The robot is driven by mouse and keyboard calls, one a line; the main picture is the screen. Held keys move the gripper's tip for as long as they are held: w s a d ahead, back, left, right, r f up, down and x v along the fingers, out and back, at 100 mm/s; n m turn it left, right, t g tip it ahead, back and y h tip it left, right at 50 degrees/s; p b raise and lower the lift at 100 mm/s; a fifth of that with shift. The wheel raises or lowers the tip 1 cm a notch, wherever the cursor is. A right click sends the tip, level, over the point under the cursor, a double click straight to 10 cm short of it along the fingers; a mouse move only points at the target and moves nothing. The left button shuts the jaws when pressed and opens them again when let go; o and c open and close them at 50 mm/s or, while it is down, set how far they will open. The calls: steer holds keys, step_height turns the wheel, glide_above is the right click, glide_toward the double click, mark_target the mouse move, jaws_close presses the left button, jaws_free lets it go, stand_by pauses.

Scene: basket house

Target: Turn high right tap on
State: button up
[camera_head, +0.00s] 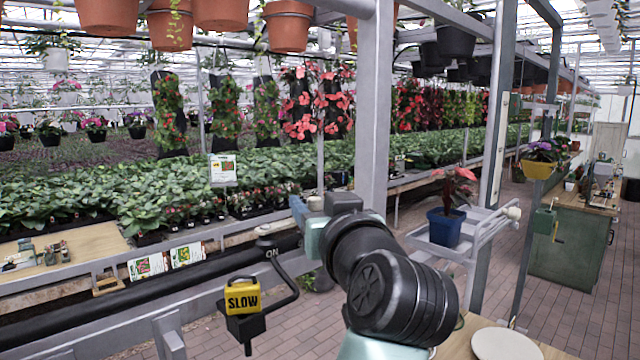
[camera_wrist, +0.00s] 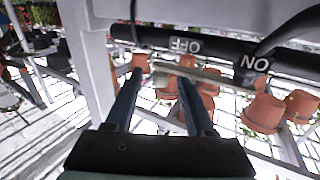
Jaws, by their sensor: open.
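A black pipe (camera_head: 150,290) crosses the head view at lower left, with a white ON mark near its right end. A pale bar (camera_wrist: 222,77), perhaps the tap's handle, runs below the OFF mark. My gripper (camera_wrist: 162,75) is open, its two dark blue fingers reaching toward the pipe, with one end of the bar near the fingertips. I cannot tell whether they touch. In the head view a blue finger (camera_head: 298,210) shows left of the post; the rest is mostly hidden by my arm.
A black bent arm holds a yellow SLOW sign (camera_head: 242,297) in front of the pipe. A grey post (camera_head: 374,110) stands close to my arm. A white shelf bears a blue pot (camera_head: 446,227) to the right. Terracotta pots (camera_head: 287,25) hang above. Brick floor is free at right.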

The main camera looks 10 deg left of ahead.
steer(key=shift+w+a, duration=0.3)
steer(key=shift+w, duration=0.3)
jaws_close()
stand_by(1.1)
